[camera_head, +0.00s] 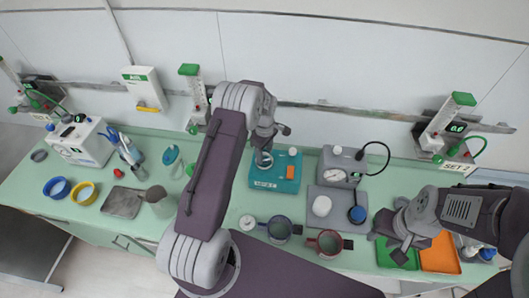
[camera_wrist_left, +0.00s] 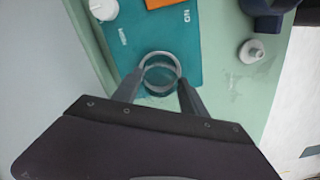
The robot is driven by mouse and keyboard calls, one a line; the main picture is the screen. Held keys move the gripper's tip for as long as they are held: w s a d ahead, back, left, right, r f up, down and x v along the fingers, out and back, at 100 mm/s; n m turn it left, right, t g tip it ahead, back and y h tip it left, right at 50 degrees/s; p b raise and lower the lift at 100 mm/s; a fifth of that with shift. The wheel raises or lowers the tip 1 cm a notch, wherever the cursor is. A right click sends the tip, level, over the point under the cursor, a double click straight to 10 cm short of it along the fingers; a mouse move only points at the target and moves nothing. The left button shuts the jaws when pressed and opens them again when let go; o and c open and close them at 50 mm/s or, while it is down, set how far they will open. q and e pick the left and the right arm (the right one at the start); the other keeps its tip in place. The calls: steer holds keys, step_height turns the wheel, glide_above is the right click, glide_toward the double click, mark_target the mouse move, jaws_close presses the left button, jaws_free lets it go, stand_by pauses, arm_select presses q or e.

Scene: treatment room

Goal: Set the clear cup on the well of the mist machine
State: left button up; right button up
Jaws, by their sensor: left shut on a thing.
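The mist machine (camera_head: 287,184) is a low teal box on the bench, with a white knob and an orange part on top; its teal top fills much of the left wrist view (camera_wrist_left: 192,38). My left gripper (camera_head: 264,150) is above its left part and shut on the clear cup (camera_head: 263,160). In the left wrist view the clear cup (camera_wrist_left: 160,68) shows as a round rim between the fingertips, over the teal top. The well is not clearly visible, and I cannot tell whether the cup touches the machine. My right gripper (camera_head: 401,243) is far right; its finger opening is unclear.
A grey device (camera_head: 340,166) with a gauge stands right of the machine. Two mugs (camera_head: 279,229) (camera_head: 325,243) and a white fitting (camera_head: 248,222) are in front. Green (camera_head: 397,257) and orange (camera_head: 440,254) trays lie at right. Blue (camera_head: 57,188) and yellow (camera_head: 84,193) rings lie left.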

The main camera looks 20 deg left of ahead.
arm_select(q)
steer(key=shift+f, duration=0.3)
stand_by(0.4)
steer(key=shift+f+b, duration=0.75)
steer(key=shift+s+f, duration=0.1)
steer(key=shift+f, duration=0.05)
stand_by(0.4)
steer(key=o, duration=1.5)
steer(key=shift+d, duration=0.1)
steer(key=shift+o, duration=0.2)
steer(key=shift+f, duration=0.15)
steer(key=shift+s, duration=0.15)
